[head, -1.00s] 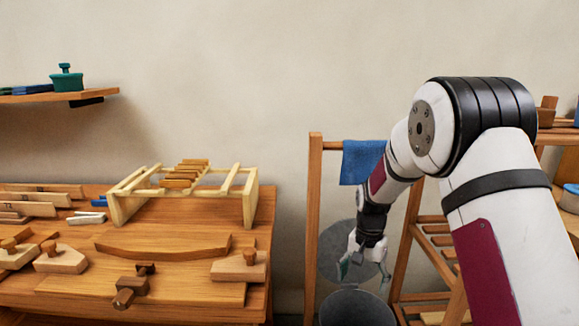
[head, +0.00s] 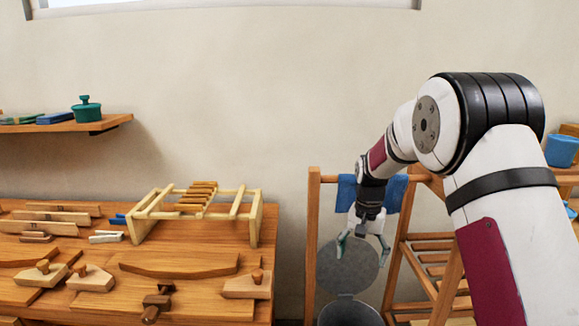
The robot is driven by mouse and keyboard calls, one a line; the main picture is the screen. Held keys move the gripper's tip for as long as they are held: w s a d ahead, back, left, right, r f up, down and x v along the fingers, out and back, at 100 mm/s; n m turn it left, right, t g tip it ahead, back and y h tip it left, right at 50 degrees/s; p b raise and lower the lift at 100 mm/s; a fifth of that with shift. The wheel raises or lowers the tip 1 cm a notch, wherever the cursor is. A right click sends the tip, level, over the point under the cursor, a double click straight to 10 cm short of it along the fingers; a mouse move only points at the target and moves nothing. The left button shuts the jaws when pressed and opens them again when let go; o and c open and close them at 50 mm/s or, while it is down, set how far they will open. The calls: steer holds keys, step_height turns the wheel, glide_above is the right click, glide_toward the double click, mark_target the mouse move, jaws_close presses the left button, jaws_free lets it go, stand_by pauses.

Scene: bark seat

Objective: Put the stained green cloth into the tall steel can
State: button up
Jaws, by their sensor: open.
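The tall steel can (head: 350,312) stands at the bottom of the head view, right of the bench, and its lower part is cut off by the frame. Its round grey lid (head: 347,268) is tipped up open behind the mouth. My gripper (head: 363,256) is open, pointing down above the can and in front of the lid, with its fingers apart and nothing seen between them. I cannot make out a stained green cloth for certain. A flat green folded piece (head: 18,119) lies on the wall shelf; no stain can be told. The can's inside is hidden.
A blue cloth (head: 396,192) hangs on the wooden rack (head: 313,240) behind my gripper. The workbench (head: 200,270) at left carries wooden tools and a slatted frame. The wall shelf (head: 110,122) holds a teal lidded pot (head: 87,111). A blue container (head: 561,150) stands at far right.

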step_height(320, 180, up, 7)
steer(key=s+p, duration=0.2)
steer(key=p, duration=0.2)
steer(key=shift+n, duration=0.3)
steer(key=shift+a, duration=0.1)
steer(key=s+r+n+t, duration=0.2)
steer(key=s+r, duration=1.5)
steer(key=s+r+n+t, duration=0.1)
steer(key=s+r+t, duration=0.1)
steer(key=s, duration=0.9)
steer(key=s+f+n, duration=0.2)
steer(key=s, duration=0.8)
step_height(320, 180, down, 24)
steer(key=g+b, duration=0.3)
steer(key=b, duration=1.8)
steer(key=shift+d+m, duration=0.3)
steer(key=shift+d, duration=0.1)
